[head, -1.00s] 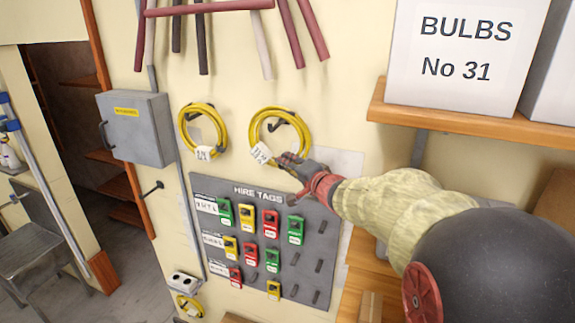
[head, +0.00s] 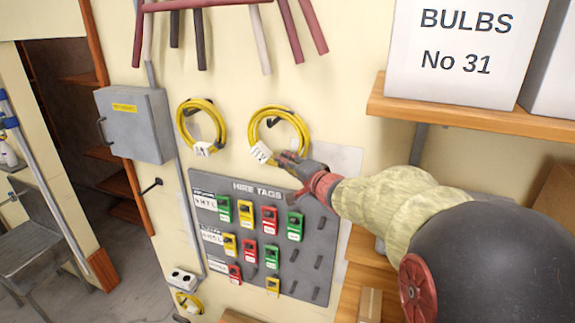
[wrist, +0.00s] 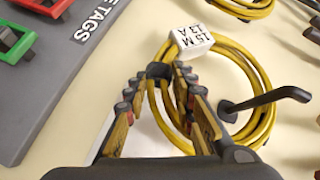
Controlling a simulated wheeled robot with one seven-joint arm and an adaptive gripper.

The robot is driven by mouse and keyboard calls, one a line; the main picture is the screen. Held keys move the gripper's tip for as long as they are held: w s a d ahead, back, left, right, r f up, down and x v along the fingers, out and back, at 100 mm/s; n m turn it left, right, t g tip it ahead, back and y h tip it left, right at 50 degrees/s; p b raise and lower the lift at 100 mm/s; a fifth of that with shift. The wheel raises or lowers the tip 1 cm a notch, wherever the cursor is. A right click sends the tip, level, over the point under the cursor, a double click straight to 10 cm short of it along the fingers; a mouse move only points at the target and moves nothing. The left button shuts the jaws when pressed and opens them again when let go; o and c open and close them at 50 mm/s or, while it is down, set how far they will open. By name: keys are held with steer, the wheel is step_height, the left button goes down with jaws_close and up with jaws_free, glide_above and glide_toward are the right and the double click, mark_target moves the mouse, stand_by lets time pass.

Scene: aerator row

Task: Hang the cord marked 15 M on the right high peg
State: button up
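The cord marked 15 M (head: 304,133) is a yellow coil on the wall, the right one of two. Its white tag (wrist: 190,40) reads 15 M, 13 A in the wrist view. The right high peg (wrist: 265,101), dark with a bent tip, passes through the coil's opening. Whether the coil's weight rests on it I cannot tell. My gripper (head: 287,159) is at the coil's lower side, beside the tag. In the wrist view my gripper (wrist: 160,75) has its fingertips close on both sides of the coil's black binding (wrist: 160,71) and appears shut on it.
Another yellow coil (head: 183,121) hangs to the left, by a grey box (head: 135,125). The hire-tags board (head: 310,225) with coloured tags is just below my gripper. A wooden shelf (head: 470,121) with white boxes juts out at upper right.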

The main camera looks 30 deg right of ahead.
steer(key=o, duration=0.5)
steer(key=shift+r, duration=0.1)
steer(key=shift+o, duration=0.2)
steer(key=shift+f, duration=0.2)
steer(key=d+v, duration=0.1)
steer(key=v, duration=1.1)
steer(key=shift+a, duration=0.5)
steer(key=shift+r, duration=0.2)
